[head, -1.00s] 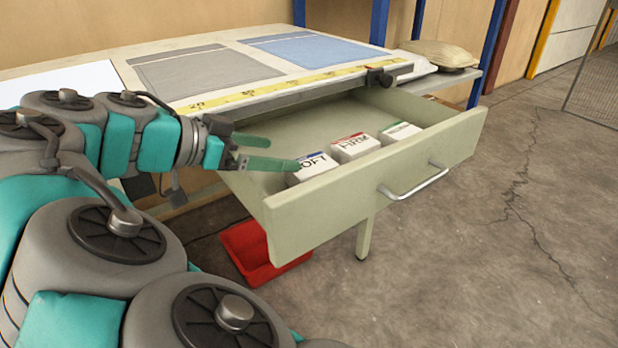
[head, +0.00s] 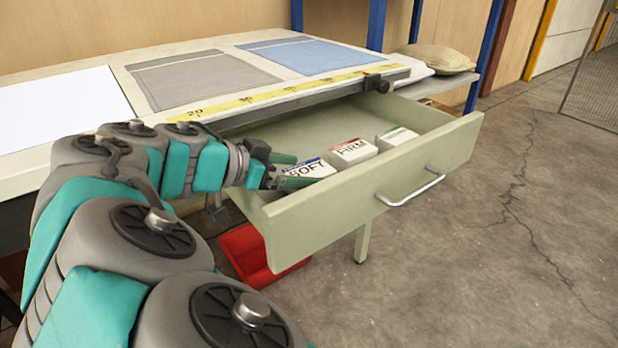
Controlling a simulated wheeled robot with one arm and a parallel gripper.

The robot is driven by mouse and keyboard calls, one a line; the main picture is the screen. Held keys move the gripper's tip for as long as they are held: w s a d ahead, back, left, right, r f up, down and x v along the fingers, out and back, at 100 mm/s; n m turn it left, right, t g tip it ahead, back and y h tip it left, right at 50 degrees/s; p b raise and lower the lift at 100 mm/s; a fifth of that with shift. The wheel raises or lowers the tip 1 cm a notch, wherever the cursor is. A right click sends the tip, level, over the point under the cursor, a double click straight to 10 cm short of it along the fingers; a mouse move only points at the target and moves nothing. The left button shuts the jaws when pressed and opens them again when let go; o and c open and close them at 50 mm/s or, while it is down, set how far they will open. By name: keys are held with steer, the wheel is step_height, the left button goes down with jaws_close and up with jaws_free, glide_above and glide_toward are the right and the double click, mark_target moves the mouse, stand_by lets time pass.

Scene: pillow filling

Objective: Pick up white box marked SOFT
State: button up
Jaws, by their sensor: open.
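The white box marked SOFT (head: 313,169), with a blue stripe along its top edge, lies in the open drawer (head: 412,165). It is the leftmost of the boxes there. My gripper (head: 303,170) is open at the left end of the drawer, with its green fingers pointing right at the SOFT box. One finger overlaps the box's near left side in the picture. I cannot tell whether it touches the box. Part of the box's lower left is hidden by the finger and the drawer front.
A white box marked FIRM (head: 351,152) with a red stripe sits right of it, then another white box (head: 397,138) with a green stripe. The drawer front with its handle (head: 411,190) stands nearest. The tabletop edge overhangs behind. A red bin (head: 252,255) is on the floor below.

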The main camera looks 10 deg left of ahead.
steer(key=shift+w+d+f, duration=0.1)
steer(key=c, duration=1.3)
